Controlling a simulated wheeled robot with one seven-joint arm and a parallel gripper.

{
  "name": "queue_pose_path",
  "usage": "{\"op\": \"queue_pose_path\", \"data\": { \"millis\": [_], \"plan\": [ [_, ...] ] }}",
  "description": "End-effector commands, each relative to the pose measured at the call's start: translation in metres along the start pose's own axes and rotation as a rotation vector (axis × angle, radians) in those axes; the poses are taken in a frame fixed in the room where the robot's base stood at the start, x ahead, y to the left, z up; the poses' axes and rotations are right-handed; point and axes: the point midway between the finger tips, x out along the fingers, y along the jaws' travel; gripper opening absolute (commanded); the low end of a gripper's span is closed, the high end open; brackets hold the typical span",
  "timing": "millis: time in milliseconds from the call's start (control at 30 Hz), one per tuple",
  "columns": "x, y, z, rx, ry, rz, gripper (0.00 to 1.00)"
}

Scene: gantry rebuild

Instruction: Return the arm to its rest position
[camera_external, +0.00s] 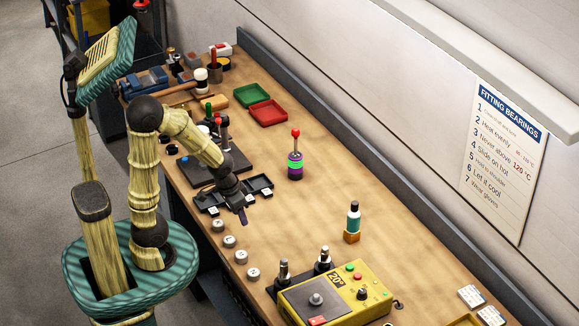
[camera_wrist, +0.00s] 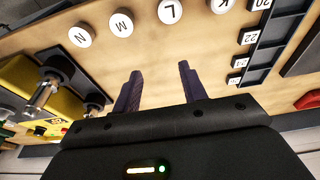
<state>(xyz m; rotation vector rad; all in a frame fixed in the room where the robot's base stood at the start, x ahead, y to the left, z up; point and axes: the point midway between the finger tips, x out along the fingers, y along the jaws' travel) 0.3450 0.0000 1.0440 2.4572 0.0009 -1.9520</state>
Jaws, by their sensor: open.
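My arm reaches out over the workbench (camera_external: 330,215) from my base at the left. My gripper (camera_external: 243,216) points down close above the wooden top, beside the black compartment tray (camera_external: 262,183). In the wrist view, my gripper (camera_wrist: 159,78) shows two dark purple fingers standing apart. Only bare wood shows between them, so it is open and empty. The tray with numbered white tags (camera_wrist: 262,42) lies to the right of the fingers there. Whether the fingertips touch the bench, I cannot tell.
Several round lettered knobs (camera_external: 241,257) line the bench's front edge. A yellow control box (camera_external: 340,297) stands at the near end. A red-knobbed purple and green post (camera_external: 295,160), a small bottle (camera_external: 353,217) and red and green trays (camera_external: 267,113) stand beyond. The bench's middle is clear.

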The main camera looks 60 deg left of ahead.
Motion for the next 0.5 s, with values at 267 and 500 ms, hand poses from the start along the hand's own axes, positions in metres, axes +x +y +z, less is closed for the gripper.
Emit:
{"op": "queue_pose_path", "data": {
  "millis": [267,500],
  "plan": [
    [-0.007,0.0,-0.003,0.002,0.002,-0.001,0.42],
    [-0.016,0.0,-0.005,0.002,0.003,-0.001,0.42]
  ]
}}
